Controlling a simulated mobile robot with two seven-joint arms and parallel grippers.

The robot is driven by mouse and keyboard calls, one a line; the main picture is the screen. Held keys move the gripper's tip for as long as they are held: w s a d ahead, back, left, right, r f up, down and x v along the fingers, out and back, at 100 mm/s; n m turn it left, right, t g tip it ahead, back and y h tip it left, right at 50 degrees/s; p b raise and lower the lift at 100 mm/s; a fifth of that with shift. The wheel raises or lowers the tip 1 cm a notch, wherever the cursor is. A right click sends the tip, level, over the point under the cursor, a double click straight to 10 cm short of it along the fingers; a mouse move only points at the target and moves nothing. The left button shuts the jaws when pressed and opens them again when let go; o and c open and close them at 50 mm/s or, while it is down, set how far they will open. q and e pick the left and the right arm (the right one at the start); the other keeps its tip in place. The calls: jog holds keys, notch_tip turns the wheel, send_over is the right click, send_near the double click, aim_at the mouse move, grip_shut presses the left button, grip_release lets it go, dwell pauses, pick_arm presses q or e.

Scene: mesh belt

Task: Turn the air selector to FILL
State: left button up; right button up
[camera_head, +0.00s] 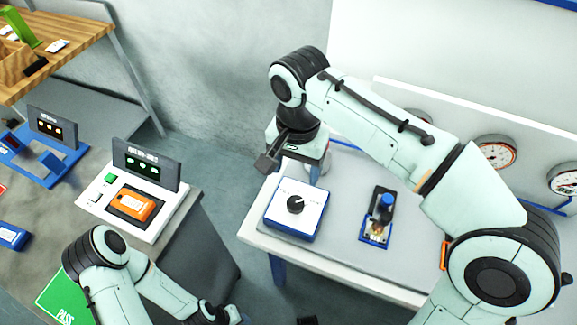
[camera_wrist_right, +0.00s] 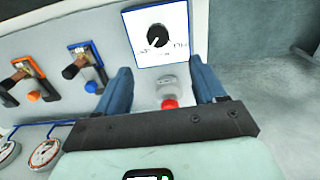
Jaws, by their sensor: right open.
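The air selector (camera_head: 283,222) is a white square plate with blue sides and a round black knob (camera_head: 296,205), on the table's left part. The plate (camera_wrist_right: 180,19) and knob (camera_wrist_right: 157,36) also show in the right wrist view, with small dark marks either side of the knob. I cannot read the marks or the knob's setting surely. My right gripper (camera_head: 272,160) is beyond the selector, apart from the knob. In the right wrist view its jaws (camera_wrist_right: 162,88) are open and empty, with the knob ahead. My left gripper (camera_head: 226,316) is mostly cut off at the bottom edge.
A small red-capped vessel (camera_wrist_right: 168,88) shows between the jaws in the right wrist view, close to the selector. A blue-based valve (camera_head: 380,218) stands right of the selector. Gauges (camera_head: 495,152) line the back panel. A test station (camera_head: 145,198) holds an orange device at left.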

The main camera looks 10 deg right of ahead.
aim_at(296, 201)
jog(key=f, duration=0.3)
jog(key=f+b, duration=0.1)
jog(key=f, duration=0.3)
jog(key=f+b, duration=0.1)
jog(key=f, duration=0.3)
jog(key=shift+s+d, duration=0.1)
jog(key=shift+s, duration=0.15)
jog(key=shift+f+b, duration=0.3)
jog(key=shift+f, duration=0.45)
pick_arm(q)
jog(key=f, duration=0.1)
jog(key=s+f, duration=0.1)
jog(key=f, duration=0.1)
jog(key=shift+s, duration=0.25)
pick_arm(e)
jog(key=c, duration=1.1)
jog(key=shift+o, duration=0.2)
